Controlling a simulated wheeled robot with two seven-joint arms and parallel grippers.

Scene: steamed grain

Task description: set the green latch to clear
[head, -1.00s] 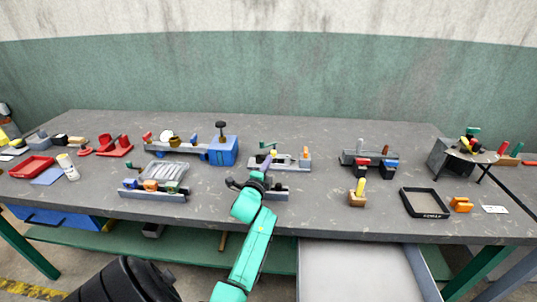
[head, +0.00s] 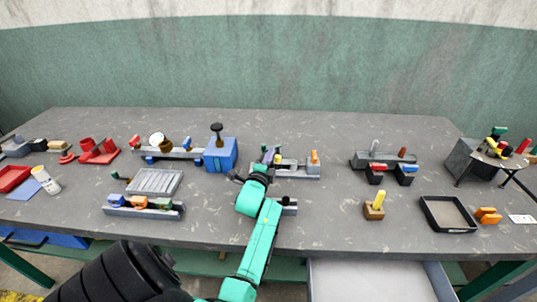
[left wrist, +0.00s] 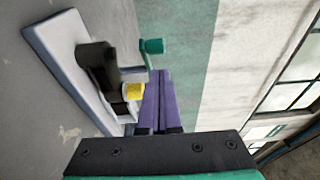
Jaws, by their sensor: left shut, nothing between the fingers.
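A small green knob (left wrist: 152,46), likely the green latch, stands on a thin stem beside a pale grey base plate (left wrist: 62,55) in the left wrist view. A yellow piece (left wrist: 133,91) and a dark block (left wrist: 97,62) are on the same plate. My left gripper (left wrist: 158,78) is shut and empty, its purple fingers close to the knob and the yellow piece; contact cannot be told. In the head view, my left gripper (head: 267,158) is at the left end of the middle grey fixture (head: 298,173), largely hiding that end. My right gripper is not in view.
An orange block (head: 314,157) stands at that fixture's right end. A blue box with a black knob (head: 221,152) is close on the left. A fixture with coloured blocks (head: 145,212) lies front left. A yellow-topped wooden block (head: 374,208) and black tray (head: 447,214) are right.

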